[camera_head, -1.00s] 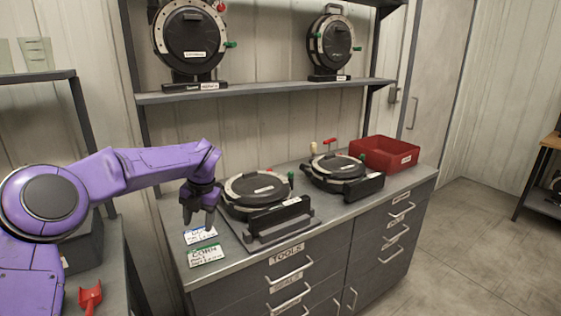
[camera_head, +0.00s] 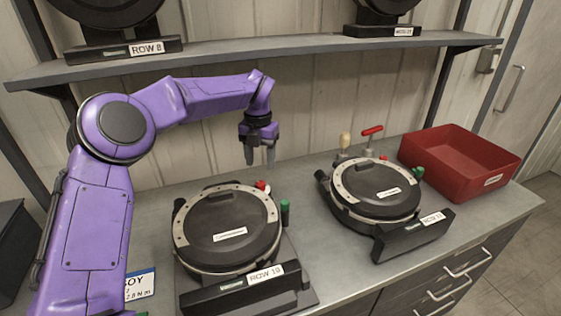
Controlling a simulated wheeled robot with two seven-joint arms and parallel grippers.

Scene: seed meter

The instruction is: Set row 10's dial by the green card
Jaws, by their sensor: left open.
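The row 10 meter (camera_head: 227,212) is a round black unit with a pale rim, lying flat on the bench, with its ROW 10 label (camera_head: 266,273) in front. A red-and-white knob (camera_head: 262,187) and a green-topped knob (camera_head: 285,208) sit at its right side. My left gripper (camera_head: 260,158) is open and empty, pointing down, above and behind the red knob and apart from it. A blue-edged SOY card (camera_head: 140,285) lies left of the meter. The green card is almost wholly hidden behind my left arm and the lower frame edge. My right gripper is out of view.
A second meter (camera_head: 378,188), labelled ROW 11, stands to the right. Behind it are a red T-handled tool (camera_head: 372,132) and a pale-handled one (camera_head: 345,141). A red bin (camera_head: 458,150) is at far right. A shelf (camera_head: 260,55) with meters overhangs the back.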

